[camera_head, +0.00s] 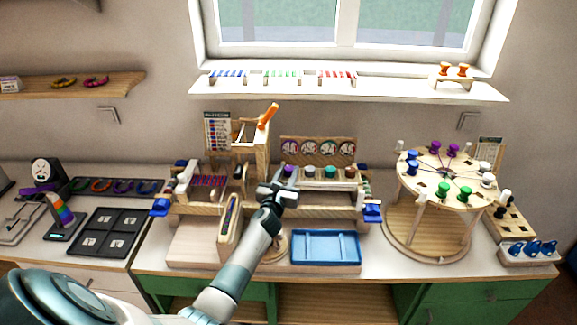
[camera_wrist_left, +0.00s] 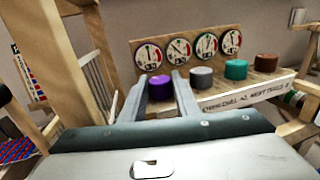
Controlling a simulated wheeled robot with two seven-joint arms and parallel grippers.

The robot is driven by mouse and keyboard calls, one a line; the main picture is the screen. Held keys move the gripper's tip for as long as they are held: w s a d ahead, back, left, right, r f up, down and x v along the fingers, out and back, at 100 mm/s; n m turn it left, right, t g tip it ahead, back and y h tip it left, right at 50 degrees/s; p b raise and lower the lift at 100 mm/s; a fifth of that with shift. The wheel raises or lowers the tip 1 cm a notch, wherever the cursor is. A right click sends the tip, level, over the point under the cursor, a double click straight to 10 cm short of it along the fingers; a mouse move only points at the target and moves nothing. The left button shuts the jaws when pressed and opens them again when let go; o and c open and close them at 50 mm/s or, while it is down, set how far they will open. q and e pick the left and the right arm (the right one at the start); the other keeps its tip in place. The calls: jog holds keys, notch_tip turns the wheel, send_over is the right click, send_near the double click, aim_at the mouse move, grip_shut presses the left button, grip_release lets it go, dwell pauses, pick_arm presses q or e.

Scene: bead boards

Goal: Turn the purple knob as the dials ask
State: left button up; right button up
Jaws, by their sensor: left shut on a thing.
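The purple knob (camera_wrist_left: 160,88) is the leftmost of a row of knobs on a wooden shelf below a panel of round dials (camera_wrist_left: 180,50). My left gripper (camera_wrist_left: 160,92) has one finger on each side of it and is shut on it. In the head view the purple knob (camera_head: 291,170) shows just beyond the gripper (camera_head: 282,181), partly covered by the fingers. The dials (camera_head: 318,147) have white faces with pointers; their exact markings are too small to read. My right gripper is not in view.
A grey knob (camera_wrist_left: 201,77), a teal knob (camera_wrist_left: 236,69) and a brown knob (camera_wrist_left: 266,62) stand to the right. A wooden frame with an orange handle (camera_head: 268,115) rises to the left. A blue tray (camera_head: 325,247) lies in front. A round table with pegs (camera_head: 447,170) stands right.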

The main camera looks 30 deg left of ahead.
pick_arm(q)
jog(key=shift+h, duration=0.3)
jog(key=o, duration=1)
jog(key=shift+o, duration=0.2)
jog(key=shift+v, duration=0.9)
jog(key=b+v, duration=0.2)
jog(key=v, duration=1.3)
jog(key=shift+s+d+f+b, duration=0.15)
jog(key=shift+s+d+b, duration=0.1)
jog(key=shift+b, duration=0.1)
